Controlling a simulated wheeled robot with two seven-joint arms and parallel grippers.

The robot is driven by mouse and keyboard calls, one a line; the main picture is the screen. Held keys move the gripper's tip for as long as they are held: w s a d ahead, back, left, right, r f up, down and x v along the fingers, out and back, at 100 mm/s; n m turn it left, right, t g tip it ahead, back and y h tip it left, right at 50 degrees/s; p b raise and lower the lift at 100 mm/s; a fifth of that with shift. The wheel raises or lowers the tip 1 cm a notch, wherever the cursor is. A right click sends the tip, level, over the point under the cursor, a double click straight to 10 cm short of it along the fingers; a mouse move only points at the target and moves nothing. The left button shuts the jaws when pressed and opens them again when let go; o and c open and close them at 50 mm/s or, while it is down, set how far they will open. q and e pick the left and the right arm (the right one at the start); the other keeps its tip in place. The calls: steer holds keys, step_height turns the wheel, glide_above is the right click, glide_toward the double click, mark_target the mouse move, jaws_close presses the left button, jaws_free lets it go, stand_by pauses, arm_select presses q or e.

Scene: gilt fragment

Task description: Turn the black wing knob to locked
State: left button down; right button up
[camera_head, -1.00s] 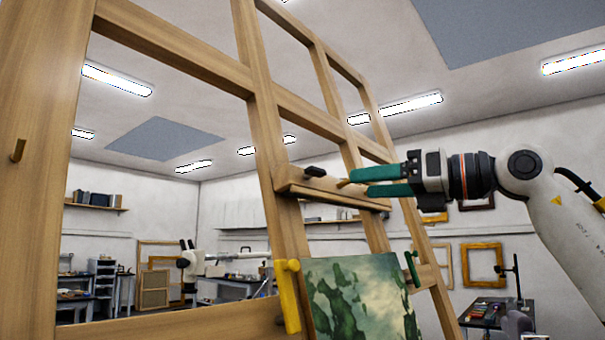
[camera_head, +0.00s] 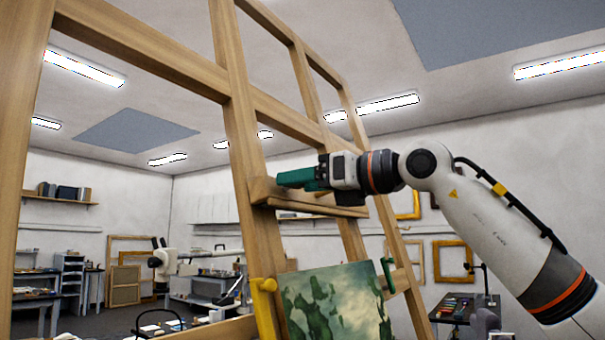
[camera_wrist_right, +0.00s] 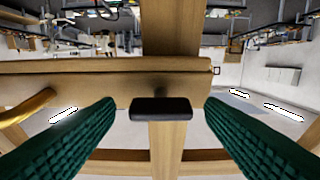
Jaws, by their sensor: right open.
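The black wing knob (camera_wrist_right: 161,108) is a dark bar with rounded ends on the front of a wooden crosspiece. It lies level across the wrist picture. In the head view it is hidden behind my right gripper (camera_head: 298,178). This gripper is open, with its green fingers at the crosspiece. In the right wrist view the two ribbed fingers stand to the left and right of the knob, with a gap on each side, and nothing is held. My left gripper is not in view.
The wooden crosspiece (camera_wrist_right: 75,85) belongs to a tall easel frame (camera_head: 232,130). A curved brass piece (camera_wrist_right: 28,106) sticks out left of the fingers in the wrist view. Below are a green painting (camera_head: 335,305), a yellow clamp (camera_head: 264,308) and a green clamp (camera_head: 388,275).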

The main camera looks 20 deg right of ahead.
steer(key=shift+w+a, duration=0.2)
steer(key=shift+w, duration=0.1)
steer(key=shift+c, duration=0.5)
steer(key=c, duration=0.9)
